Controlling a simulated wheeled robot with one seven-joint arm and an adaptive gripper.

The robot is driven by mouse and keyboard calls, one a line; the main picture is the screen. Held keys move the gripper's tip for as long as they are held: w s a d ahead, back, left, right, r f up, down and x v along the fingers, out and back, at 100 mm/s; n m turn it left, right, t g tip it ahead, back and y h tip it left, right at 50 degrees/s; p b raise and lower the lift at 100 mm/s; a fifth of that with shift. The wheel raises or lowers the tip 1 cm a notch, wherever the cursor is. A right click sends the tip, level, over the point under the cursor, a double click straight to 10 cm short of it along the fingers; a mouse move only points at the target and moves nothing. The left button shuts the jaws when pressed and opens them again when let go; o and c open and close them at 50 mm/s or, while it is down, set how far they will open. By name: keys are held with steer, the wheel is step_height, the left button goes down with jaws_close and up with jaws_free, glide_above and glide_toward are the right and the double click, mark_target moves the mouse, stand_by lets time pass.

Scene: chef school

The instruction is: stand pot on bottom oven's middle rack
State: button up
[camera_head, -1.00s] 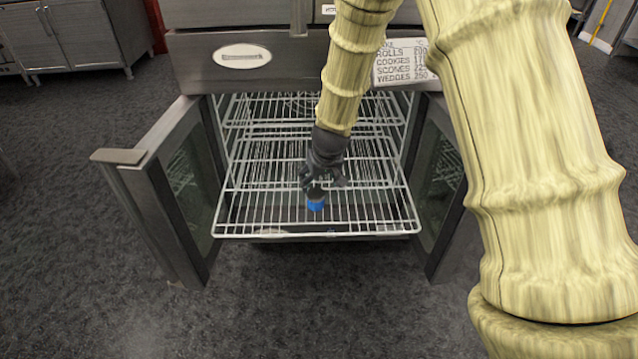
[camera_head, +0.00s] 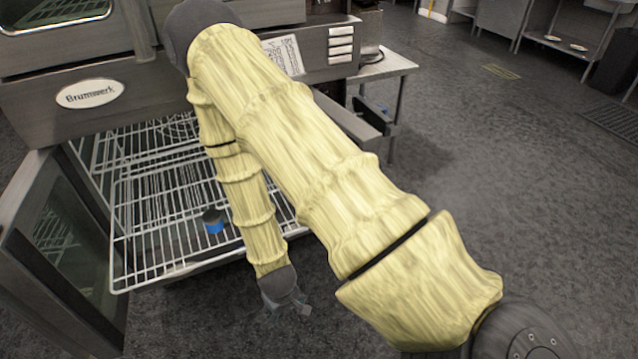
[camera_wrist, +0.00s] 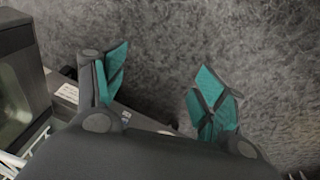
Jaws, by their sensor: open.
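The pot (camera_head: 213,221) is a small dark vessel with a blue lower part. It stands on a pulled-out wire rack (camera_head: 160,235) of the open oven in the head view. My gripper (camera_head: 287,308) is to the right of the pot, outside the rack's front edge and over the floor. In the wrist view my gripper (camera_wrist: 158,82) has its two teal-padded fingers spread, with only grey floor between them. The pot does not show in the wrist view. My arm covers the right part of the rack.
The left oven door (camera_head: 65,235) stands open beside the rack. A steel table (camera_head: 385,65) is to the right of the oven. The dark floor (camera_head: 480,170) on the right is clear. More shelving (camera_head: 565,40) stands at the far right.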

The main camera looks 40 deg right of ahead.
steer(key=s+a+f, duration=0.1)
steer(key=s+f, duration=0.1)
steer(key=s, duration=0.6)
steer(key=s+a+f+g+y, duration=0.1)
steer(key=s+f, duration=0.1)
steer(key=s, duration=0.6)
steer(key=shift+s, duration=0.4)
steer(key=shift+f, duration=0.1)
